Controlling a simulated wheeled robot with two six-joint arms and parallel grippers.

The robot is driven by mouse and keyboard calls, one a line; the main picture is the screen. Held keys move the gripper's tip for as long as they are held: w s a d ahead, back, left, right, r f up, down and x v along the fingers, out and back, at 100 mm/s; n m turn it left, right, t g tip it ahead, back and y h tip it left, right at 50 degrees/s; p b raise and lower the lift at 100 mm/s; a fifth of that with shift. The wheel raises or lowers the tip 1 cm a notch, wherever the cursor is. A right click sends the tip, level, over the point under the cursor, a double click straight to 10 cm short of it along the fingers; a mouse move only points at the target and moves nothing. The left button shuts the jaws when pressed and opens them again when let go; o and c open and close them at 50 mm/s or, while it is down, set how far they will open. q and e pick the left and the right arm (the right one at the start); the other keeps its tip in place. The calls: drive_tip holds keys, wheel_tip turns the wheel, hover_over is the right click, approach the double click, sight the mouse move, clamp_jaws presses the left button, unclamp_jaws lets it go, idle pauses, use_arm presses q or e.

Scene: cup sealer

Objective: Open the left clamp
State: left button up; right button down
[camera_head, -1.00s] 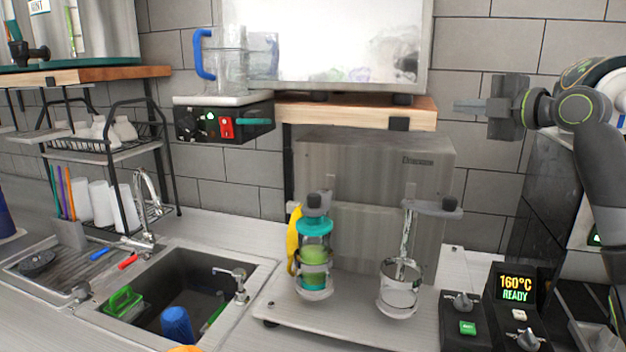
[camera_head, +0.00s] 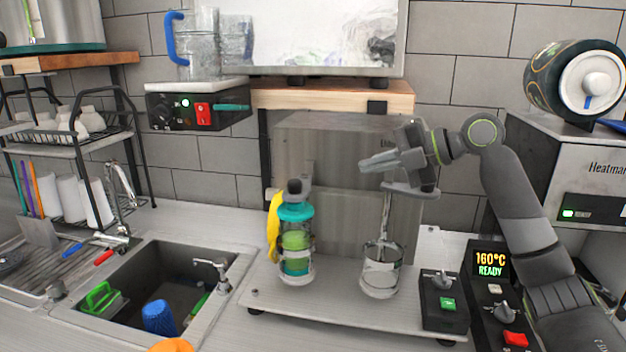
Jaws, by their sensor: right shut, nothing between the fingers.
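A metal sealing machine (camera_head: 335,138) stands at the middle of the counter with two stations. At the left one, the left clamp (camera_head: 296,189), a grey arm with a dark knob, sits over a shaker cup (camera_head: 296,240) with a teal lid and green contents. The cup stands upright in a metal ring holder. The right station has an empty ring holder (camera_head: 381,279) under a grey arm. My right gripper (camera_head: 366,163) is shut and empty, pointing left, in front of or above the right station's arm. It is apart from the left clamp. My left gripper is not in view.
A yellow object (camera_head: 273,228) is beside the cup's left side. A wooden shelf (camera_head: 330,97) overhangs the machine. A sink (camera_head: 165,275) lies at left, a control box (camera_head: 444,300) and temperature display (camera_head: 490,263) at right.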

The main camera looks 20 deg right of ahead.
drive_tip(key=p, duration=0.6)
approach(301, 184)
drive_tip(key=x, duration=0.5)
drive_tip(key=shift+a+r, duration=0.15)
drive_tip(key=shift+a, duration=0.05)
drive_tip(key=shift+p+x, duration=0.5)
drive_tip(key=shift+x, duration=0.35)
drive_tip(key=shift+d, duration=0.1)
